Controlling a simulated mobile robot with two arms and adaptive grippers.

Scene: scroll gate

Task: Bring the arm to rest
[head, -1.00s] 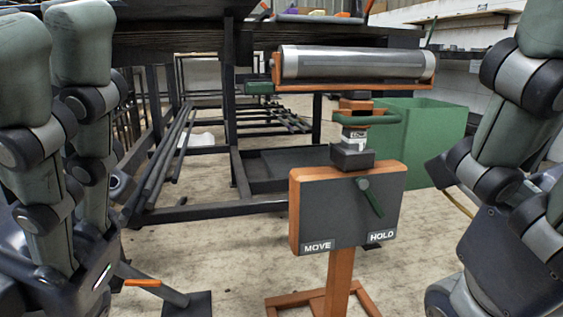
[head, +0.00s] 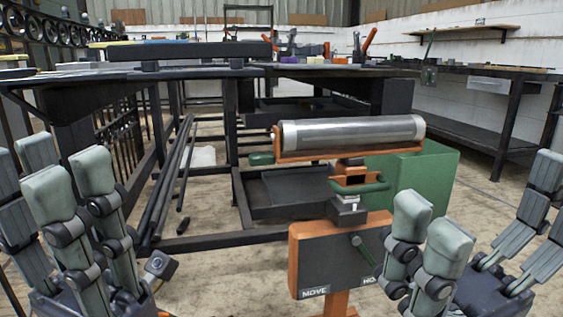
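My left gripper (head: 48,172) stands at the lower left with its pale grey fingers pointing up and spread apart, empty. My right gripper (head: 480,205) stands at the lower right, also with fingers spread and empty. Its nearer fingers overlap the right edge of a dark control panel (head: 325,262) in an orange frame. The panel's green lever (head: 363,249) slants down to the right, toward the HOLD label, which is partly hidden by the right gripper. The MOVE label (head: 314,292) is clear. Above, a metal roller (head: 352,131) lies level in an orange cradle (head: 350,152).
A green bin (head: 430,185) stands behind the roller stand. A dark workbench (head: 190,72) with long bars (head: 172,180) underneath fills the back left. Another bench (head: 480,115) runs along the right wall. Open floor lies between the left gripper and the panel.

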